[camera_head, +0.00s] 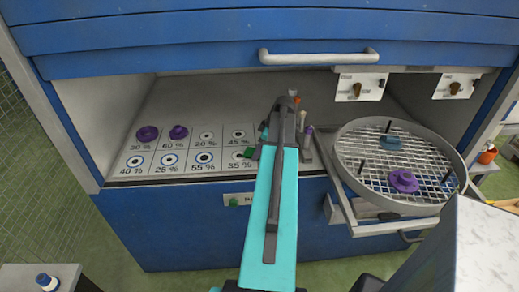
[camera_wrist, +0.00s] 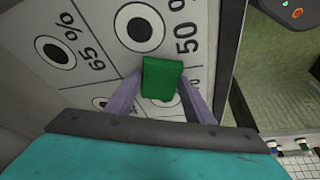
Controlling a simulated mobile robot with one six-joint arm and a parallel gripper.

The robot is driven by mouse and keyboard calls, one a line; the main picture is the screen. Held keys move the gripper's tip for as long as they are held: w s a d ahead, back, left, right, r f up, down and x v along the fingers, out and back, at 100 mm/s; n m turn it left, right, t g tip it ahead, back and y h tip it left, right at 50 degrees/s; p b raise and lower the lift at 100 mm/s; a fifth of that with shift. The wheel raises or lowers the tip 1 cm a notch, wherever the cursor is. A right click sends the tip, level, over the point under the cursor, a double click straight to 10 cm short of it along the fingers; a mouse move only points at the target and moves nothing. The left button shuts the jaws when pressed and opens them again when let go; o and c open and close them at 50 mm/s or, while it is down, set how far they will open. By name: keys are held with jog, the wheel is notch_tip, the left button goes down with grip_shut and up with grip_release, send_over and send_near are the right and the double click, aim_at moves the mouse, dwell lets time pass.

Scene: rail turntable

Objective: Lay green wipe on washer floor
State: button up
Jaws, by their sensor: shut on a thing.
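The green wipe (camera_wrist: 162,80) is a small green block-like piece in the wrist view. My gripper (camera_wrist: 161,88) is shut on it, with one grey finger on each side. It lies over the pale floor panel near the "50 %" mark; I cannot tell whether it touches the panel. In the head view my teal arm reaches into the open blue washer cabinet (camera_head: 230,205) and mostly hides the gripper. The pale washer floor (camera_head: 120,176) carries rows of printed circles and percent marks.
Two purple round pieces, one (camera_head: 147,133) at 30 % and one (camera_head: 179,132) at 60 %, sit on the left of the floor. A round mesh basket (camera_head: 345,170) stands at right on rails, holding a purple piece (camera_head: 403,181) and a blue piece (camera_head: 392,142). The cabinet's raised front has a handle (camera_head: 318,59).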

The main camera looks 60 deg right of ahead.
jog(key=shift+f, duration=0.2)
jog(key=o, duration=0.9)
jog(key=shift+r, duration=0.1)
jog(key=shift+r, duration=0.4)
jog(key=shift+b+v, duration=0.9)
jog(key=shift+v, duration=5.1)
jog(key=shift+s, duration=0.1)
jog(key=shift+f, duration=0.1)
